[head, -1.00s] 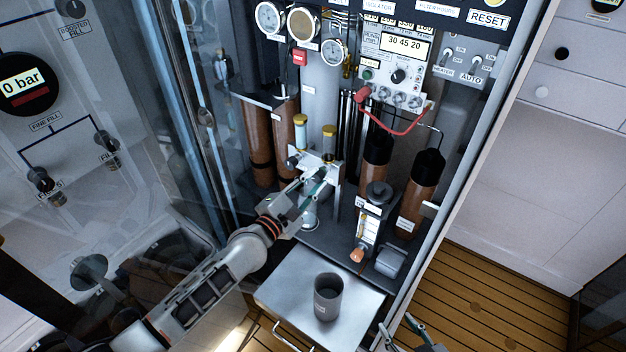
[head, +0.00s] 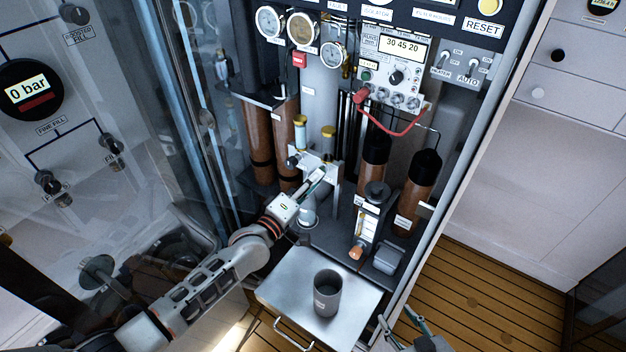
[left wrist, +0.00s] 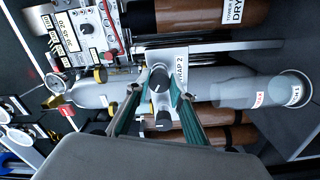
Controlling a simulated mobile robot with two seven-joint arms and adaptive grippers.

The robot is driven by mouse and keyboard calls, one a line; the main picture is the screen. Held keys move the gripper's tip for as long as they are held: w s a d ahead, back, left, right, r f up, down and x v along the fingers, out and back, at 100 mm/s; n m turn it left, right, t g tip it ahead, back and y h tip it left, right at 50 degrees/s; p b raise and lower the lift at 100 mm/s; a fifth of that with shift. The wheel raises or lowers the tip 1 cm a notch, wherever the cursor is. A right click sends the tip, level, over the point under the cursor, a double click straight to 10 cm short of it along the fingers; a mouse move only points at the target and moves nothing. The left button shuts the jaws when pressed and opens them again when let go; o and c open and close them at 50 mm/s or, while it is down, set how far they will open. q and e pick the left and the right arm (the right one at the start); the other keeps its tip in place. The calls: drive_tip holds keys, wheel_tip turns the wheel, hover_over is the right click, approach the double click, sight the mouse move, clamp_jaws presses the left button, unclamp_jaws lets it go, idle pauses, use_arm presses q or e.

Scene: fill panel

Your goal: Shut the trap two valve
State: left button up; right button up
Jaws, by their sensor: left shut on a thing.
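The trap two valve is a dark round knob (left wrist: 158,79) beside a white "TRAP 2" label (left wrist: 181,72) in the left wrist view. My left gripper (left wrist: 156,92) has its green-edged fingers on either side of this knob and is shut on it. In the head view the same left gripper (head: 317,179) reaches the white valve plate below the yellow-capped cylinders, and its fingers hide most of the knob. A second knob (left wrist: 163,119) sits between the fingers, nearer the wrist. My right gripper (head: 402,326) is at the bottom edge, empty, with its fingers apart.
A grey cup (head: 327,293) stands on a metal tray (head: 283,284) below the valves. Brown cylinders (head: 372,160) and a flow meter (head: 366,228) stand to the right. A red hose (head: 400,131) hangs from the panel above. Glass lies left of my arm.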

use_arm(q)
drive_tip(key=m+p, duration=0.1)
drive_tip(key=m, duration=1)
drive_tip(key=shift+a+f+m+p, duration=0.1)
drive_tip(key=shift+m+p, duration=0.3)
idle(0.3)
drive_tip(key=o, duration=1.1)
drive_tip(key=v, duration=1.2)
